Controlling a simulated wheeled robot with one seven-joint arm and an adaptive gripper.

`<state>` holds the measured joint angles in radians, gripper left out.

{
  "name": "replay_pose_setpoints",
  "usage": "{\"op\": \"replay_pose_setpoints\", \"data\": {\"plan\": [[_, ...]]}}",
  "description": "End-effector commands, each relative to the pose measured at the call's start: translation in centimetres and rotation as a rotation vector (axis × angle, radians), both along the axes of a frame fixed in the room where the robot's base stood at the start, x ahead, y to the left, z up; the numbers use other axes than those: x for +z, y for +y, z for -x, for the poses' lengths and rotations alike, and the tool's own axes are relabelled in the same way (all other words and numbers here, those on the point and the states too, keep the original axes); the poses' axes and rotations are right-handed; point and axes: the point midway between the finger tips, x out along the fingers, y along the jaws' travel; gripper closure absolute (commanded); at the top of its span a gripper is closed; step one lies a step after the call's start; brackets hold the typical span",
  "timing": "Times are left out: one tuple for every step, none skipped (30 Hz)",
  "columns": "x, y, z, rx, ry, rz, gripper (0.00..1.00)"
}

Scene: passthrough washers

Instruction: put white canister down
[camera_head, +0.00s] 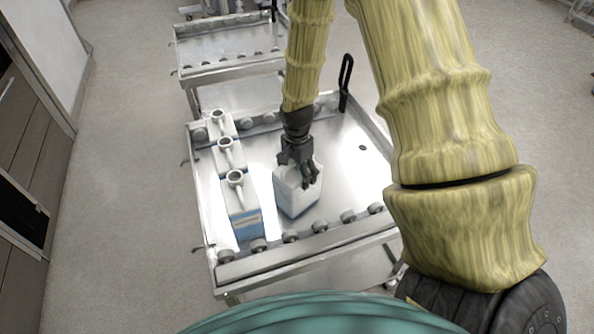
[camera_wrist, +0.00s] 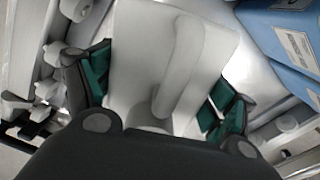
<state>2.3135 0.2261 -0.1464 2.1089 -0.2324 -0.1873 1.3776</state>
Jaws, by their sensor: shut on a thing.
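The white canister (camera_head: 296,194) is on or just above the metal cart top (camera_head: 345,150), right of the row of other canisters. I cannot tell whether its base touches the surface. My gripper (camera_head: 308,176) is over its top and shut on it. In the wrist view the canister's white top and handle (camera_wrist: 178,70) fill the middle. The green-padded fingers of my gripper (camera_wrist: 158,95) lie on both sides of it. Part of the canister's top is hidden behind my gripper in the head view.
Three white canisters with blue lower parts, the nearest (camera_head: 241,205), stand in a row along the cart's left side. Rollers (camera_head: 290,237) line the near edge. A black upright handle (camera_head: 345,82) rises at the far right. A second cart (camera_head: 225,50) stands behind. The cart's right side is clear.

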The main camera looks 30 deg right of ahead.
Motion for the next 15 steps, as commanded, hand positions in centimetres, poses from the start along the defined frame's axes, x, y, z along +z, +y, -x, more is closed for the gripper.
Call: {"op": "replay_pose_setpoints", "data": {"plan": [[-0.2, 0.01, 0.01, 0.0, 0.0, 0.0, 0.67], [-0.31, 0.02, -0.01, 0.0, -0.001, 0.0, 0.67], [-0.41, 0.02, -0.02, 0.0, -0.001, 0.0, 0.67], [-0.47, 0.02, -0.03, 0.0, -0.001, 0.0, 0.67], [-0.5, 0.03, -0.02, 0.0, -0.002, 0.0, 0.67], [-0.52, 0.03, -0.04, 0.0, -0.002, 0.0, 0.67], [-0.52, 0.03, -0.02, 0.0, -0.002, 0.0, 0.67], [-0.52, 0.03, -0.02, 0.0, -0.002, 0.0, 0.67], [-0.52, 0.03, -0.02, 0.0, -0.001, 0.0, 0.67], [-0.52, 0.03, -0.02, 0.0, -0.001, 0.0, 0.67], [-0.52, 0.03, -0.02, 0.0, -0.001, 0.0, 0.67], [-0.56, 0.03, -0.01, 0.0, -0.001, 0.0, 0.67], [-0.62, 0.03, 0.0, 0.0, -0.001, 0.0, 0.67], [-0.7, 0.03, 0.0, 0.0, -0.001, 0.0, 0.67], [-0.8, 0.03, 0.0, 0.0, -0.001, 0.0, 0.67]]}}
